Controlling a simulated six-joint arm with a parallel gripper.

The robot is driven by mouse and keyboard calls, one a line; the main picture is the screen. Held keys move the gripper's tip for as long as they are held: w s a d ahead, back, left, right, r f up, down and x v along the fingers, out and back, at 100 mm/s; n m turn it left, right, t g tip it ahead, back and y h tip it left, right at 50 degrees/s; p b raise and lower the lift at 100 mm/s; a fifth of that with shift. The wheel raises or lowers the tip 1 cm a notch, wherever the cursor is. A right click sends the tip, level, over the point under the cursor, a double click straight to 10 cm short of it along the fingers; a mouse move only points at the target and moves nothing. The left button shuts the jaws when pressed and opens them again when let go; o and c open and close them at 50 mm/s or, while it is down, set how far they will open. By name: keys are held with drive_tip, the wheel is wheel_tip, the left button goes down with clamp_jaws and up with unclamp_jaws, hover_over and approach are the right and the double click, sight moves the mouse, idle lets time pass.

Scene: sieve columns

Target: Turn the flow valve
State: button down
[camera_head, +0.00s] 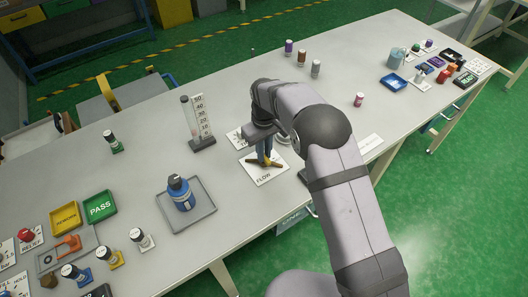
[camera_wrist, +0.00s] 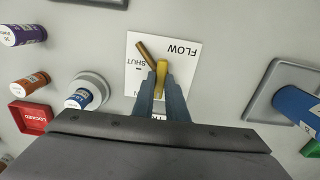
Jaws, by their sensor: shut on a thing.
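The flow valve sits on a white plate (camera_head: 266,177) lettered FLOW, near the middle of the table. In the wrist view the plate (camera_wrist: 187,74) also reads SHUT. The valve has a yellow handle (camera_wrist: 162,68) and a brass-coloured bar (camera_wrist: 147,53) slanting to the upper left beside it. My gripper (camera_head: 264,158) points down over the plate, its blue-grey fingers on either side of the yellow handle and shut on it. The fingers and palm hide the lower part of the valve and plate in the wrist view.
A gauge with a numbered scale (camera_head: 199,120) stands left of the valve. A blue bottle (camera_head: 180,194) stands on a grey tray (camera_head: 208,211) farther left.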

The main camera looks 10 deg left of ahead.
drive_tip(key=shift+r, duration=0.1)
drive_tip(key=c, duration=1.8)
unclamp_jaws()
drive_tip(key=shift+o, duration=0.2)
wheel_tip(320, 180, up, 6)
drive_tip(key=shift+r+b, duration=0.2)
drive_tip(key=shift+b, duration=0.7)
drive_tip(key=shift+r, duration=0.45)
